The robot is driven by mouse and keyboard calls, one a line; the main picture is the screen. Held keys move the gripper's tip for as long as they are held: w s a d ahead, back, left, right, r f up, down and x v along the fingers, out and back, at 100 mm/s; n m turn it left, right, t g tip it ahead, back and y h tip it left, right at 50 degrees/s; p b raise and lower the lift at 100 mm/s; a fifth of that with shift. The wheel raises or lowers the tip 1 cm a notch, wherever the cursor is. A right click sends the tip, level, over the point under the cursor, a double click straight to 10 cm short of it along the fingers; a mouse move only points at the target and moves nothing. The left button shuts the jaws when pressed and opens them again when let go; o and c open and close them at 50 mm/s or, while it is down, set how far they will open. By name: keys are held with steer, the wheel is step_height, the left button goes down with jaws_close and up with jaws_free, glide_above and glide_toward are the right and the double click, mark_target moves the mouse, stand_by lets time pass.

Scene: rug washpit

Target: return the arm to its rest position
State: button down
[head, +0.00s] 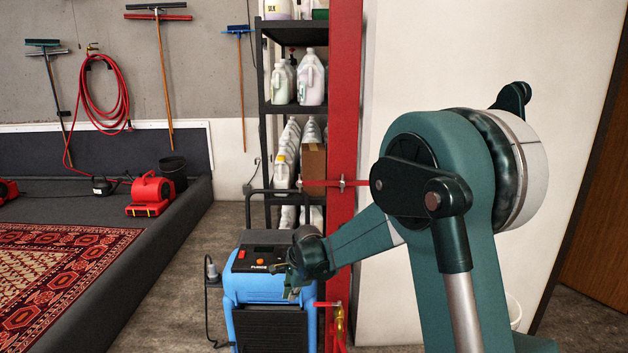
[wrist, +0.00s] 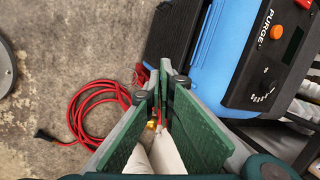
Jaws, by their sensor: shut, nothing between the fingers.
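My arm rises on the right of the head view, its teal links bent down and to the left. My gripper (head: 291,284) is at the left end of the arm, in front of the blue machine (head: 262,284). In the wrist view, my gripper (wrist: 162,92) shows its two green-padded fingers converging at the tips, with nothing held. The blue machine (wrist: 207,68) lies just beyond and to the right of the fingers there. Its PURGE label and orange knob show. I cannot tell whether the gripper touches it.
A red post (head: 344,120) and black shelf (head: 292,110) with bottles stand behind the machine. A red hose (wrist: 85,105) lies coiled on the floor. A patterned rug (head: 50,275) lies in the pit at left, near a red blower (head: 150,193). Floor between pit and machine is clear.

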steer(key=s+d+r+n+t, duration=0.2)
steer(key=s+d+r+n, duration=0.5)
steer(key=s+d+r, duration=1.25)
steer(key=s+d+n+t+h, duration=0.1)
steer(key=s+d+n, duration=0.2)
steer(key=s, duration=0.9)
steer(key=s+d+n+t+h, duration=0.1)
steer(key=s+d+n, duration=0.3)
steer(key=s, duration=0.9)
steer(key=shift+d+n, duration=0.3)
steer(key=shift+d, duration=1.3)
steer(key=c, duration=3.2)
jaws_free()
steer(key=shift+f, duration=0.1)
steer(key=shift+c, duration=0.2)
